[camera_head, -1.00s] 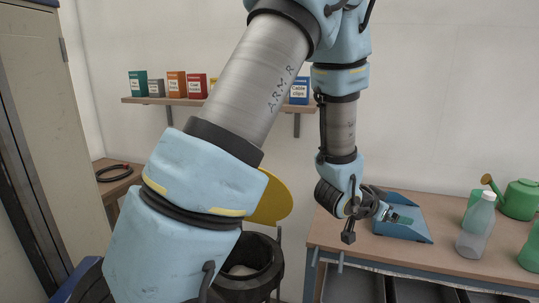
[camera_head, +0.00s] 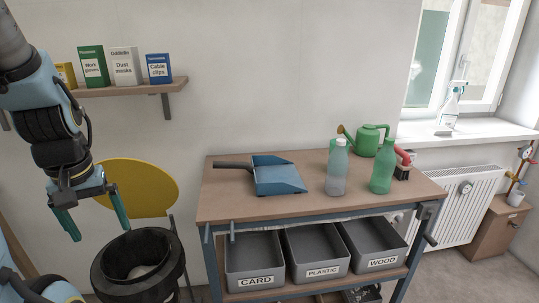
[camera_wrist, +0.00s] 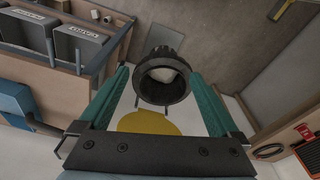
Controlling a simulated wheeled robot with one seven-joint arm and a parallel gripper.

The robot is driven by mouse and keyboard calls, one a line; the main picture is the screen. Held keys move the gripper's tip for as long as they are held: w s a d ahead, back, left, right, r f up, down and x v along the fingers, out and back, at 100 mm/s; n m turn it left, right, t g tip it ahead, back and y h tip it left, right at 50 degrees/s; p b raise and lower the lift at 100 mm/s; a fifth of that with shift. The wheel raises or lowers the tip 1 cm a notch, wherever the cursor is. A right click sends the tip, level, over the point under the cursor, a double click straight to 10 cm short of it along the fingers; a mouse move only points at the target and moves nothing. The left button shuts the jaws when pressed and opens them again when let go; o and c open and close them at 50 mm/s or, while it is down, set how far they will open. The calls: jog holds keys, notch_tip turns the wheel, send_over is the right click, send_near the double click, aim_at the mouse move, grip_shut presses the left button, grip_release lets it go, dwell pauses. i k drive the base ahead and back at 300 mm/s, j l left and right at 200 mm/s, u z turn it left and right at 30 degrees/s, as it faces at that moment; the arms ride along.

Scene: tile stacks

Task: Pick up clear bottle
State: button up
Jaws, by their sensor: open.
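The clear bottle (camera_head: 337,172) stands upright on the wooden workbench (camera_head: 230,192), with a pale cap and greyish see-through sides. A green bottle (camera_head: 383,170) stands close to its right. My gripper (camera_head: 101,233) is at the far left of the head view, well away from the bottle, left of the bench. Its two teal fingers are apart with nothing between them. In the wrist view my gripper (camera_wrist: 160,74) points toward a round black bin (camera_wrist: 164,80). I do not make out the clear bottle in the wrist view.
A blue dustpan (camera_head: 278,178) lies left of the bottle. A green watering can (camera_head: 368,140) and a red-handled brush (camera_head: 402,168) are behind and to the right. Grey bins (camera_head: 253,258) sit below the benchtop.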

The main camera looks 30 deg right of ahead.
aim_at(339, 161)
jog(key=k+l+u, duration=0.1)
jog(key=u, duration=0.45)
jog(key=k+l+u, duration=0.65)
jog(key=k+l, duration=0.6)
jog(key=k+l+u, duration=0.1)
jog(key=k+l, duration=0.3)
jog(key=k, duration=0.25)
jog(key=k+l, duration=0.35)
jog(key=k, duration=0.15)
